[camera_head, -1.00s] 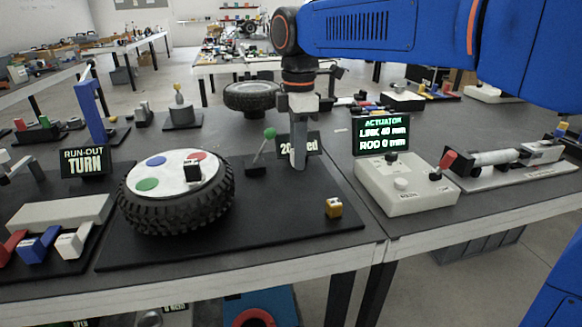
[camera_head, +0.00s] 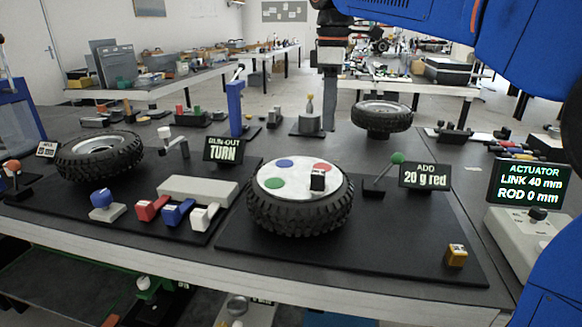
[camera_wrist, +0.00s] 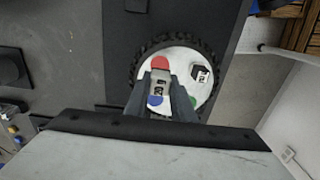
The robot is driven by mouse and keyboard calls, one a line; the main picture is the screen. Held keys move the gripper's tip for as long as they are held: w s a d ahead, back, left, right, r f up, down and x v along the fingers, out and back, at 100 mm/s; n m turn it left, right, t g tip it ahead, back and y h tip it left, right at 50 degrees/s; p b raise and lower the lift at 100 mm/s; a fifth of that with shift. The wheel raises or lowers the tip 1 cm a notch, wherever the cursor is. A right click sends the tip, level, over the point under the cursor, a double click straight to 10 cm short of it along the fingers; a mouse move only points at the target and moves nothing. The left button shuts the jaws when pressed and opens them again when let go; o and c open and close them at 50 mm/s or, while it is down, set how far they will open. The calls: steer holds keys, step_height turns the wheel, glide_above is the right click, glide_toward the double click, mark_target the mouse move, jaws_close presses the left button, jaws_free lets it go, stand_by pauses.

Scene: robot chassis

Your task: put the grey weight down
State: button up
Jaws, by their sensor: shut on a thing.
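The grey weight (camera_wrist: 159,88) is between the fingers of my gripper (camera_wrist: 160,82) in the wrist view. My gripper is shut on it. Beyond it lies the tyre's white disc (camera_wrist: 182,62), with a red patch (camera_wrist: 160,62) and a blue patch (camera_wrist: 155,100) beside the weight. I cannot tell the height above the disc. In the head view the tyre (camera_head: 300,215) lies flat on a black mat, with a black weight (camera_head: 317,180) on its disc. The grey weight is not clear in the head view.
A sign (camera_head: 424,176) reads "ADD 20 g red". A green-knobbed lever (camera_head: 397,158) stands right of the tyre, and a yellow block (camera_head: 456,256) sits on the mat's front right. Coloured levers (camera_head: 178,212) and a second tyre (camera_head: 100,155) are to the left.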

steer(key=shift+a, duration=0.25)
glide_above(322, 167)
step_height(322, 167, down, 5)
steer(key=shift+s+r, duration=0.1)
steer(key=shift+s, duration=0.05)
steer(key=shift+f, duration=2.45)
steer(key=o, duration=1)
steer(key=shift+f, duration=0.1)
step_height(322, 167, up, 12)
steer(key=shift+r, duration=0.15)
